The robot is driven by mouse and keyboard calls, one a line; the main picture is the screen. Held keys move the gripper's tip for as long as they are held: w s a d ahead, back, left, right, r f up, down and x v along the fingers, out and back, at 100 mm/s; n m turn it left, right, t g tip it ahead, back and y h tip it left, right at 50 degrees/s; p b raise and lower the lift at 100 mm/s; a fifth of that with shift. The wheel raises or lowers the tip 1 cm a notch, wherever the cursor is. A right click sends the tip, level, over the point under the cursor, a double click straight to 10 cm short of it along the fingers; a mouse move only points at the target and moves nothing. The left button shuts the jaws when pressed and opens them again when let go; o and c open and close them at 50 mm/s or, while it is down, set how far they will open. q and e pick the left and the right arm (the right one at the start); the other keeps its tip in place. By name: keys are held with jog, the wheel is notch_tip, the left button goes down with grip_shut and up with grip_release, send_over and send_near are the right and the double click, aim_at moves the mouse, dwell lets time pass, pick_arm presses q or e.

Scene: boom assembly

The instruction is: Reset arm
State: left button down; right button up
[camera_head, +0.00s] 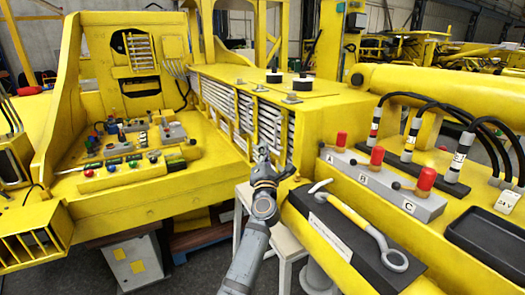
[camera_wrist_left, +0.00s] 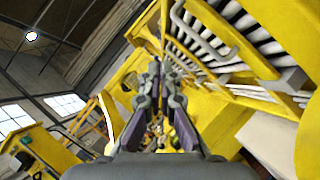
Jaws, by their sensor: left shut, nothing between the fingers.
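My left gripper (camera_head: 263,152) is in the middle of the head view, at the end of my grey arm. It points away from me, in front of the yellow machine housing (camera_head: 318,106) with its silver grille bars (camera_head: 243,110). In the left wrist view my left gripper (camera_wrist_left: 155,68) has its fingertips together, with nothing held. The dark finger pads spread apart only toward the base. Yellow structure and grey pipes (camera_wrist_left: 205,40) lie beyond it. My right gripper does not show in either view.
A yellow-handled wrench (camera_head: 350,215) lies on a black block (camera_head: 340,240) at the right. Behind it a grey panel (camera_head: 385,185) carries red-topped levers A, B and C. Black hoses (camera_head: 430,103) rise beyond. A control desk (camera_head: 120,165) stands left. A white stool (camera_head: 283,238) is below my arm.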

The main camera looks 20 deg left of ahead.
pick_arm(q)
jog(key=s+d+f+m+g+h, duration=0.3)
jog(key=s+d+f+m+h, duration=0.45)
jog(key=m, duration=0.55)
jog(key=s+d+f+m+g+h, duration=0.2)
jog(key=s+d+f+m+h, duration=0.4)
jog(key=s+f+m+h, duration=0.45)
jog(key=s+a+f+m+g+y, duration=0.45)
jog(key=s+f+m+g, duration=0.2)
jog(key=s+f, duration=0.4)
jog(key=s+a+f+g+y, duration=0.2)
jog(key=s+a+g+y, duration=0.15)
jog(key=s, duration=0.35)
jog(key=s+a+f+g+y, duration=0.2)
jog(key=s+a+f, duration=0.15)
jog(key=s, duration=0.35)
notch_tip(320, 180, down, 28)
jog(key=s+a+g+b, duration=0.1)
jog(key=s+a+b, duration=0.1)
jog(key=a+b, duration=0.1)
jog(key=s+a+f+g+b, duration=0.1)
jog(key=s+f, duration=1.7)
jog(key=shift+f+b, duration=0.3)
jog(key=shift+f, duration=0.1)
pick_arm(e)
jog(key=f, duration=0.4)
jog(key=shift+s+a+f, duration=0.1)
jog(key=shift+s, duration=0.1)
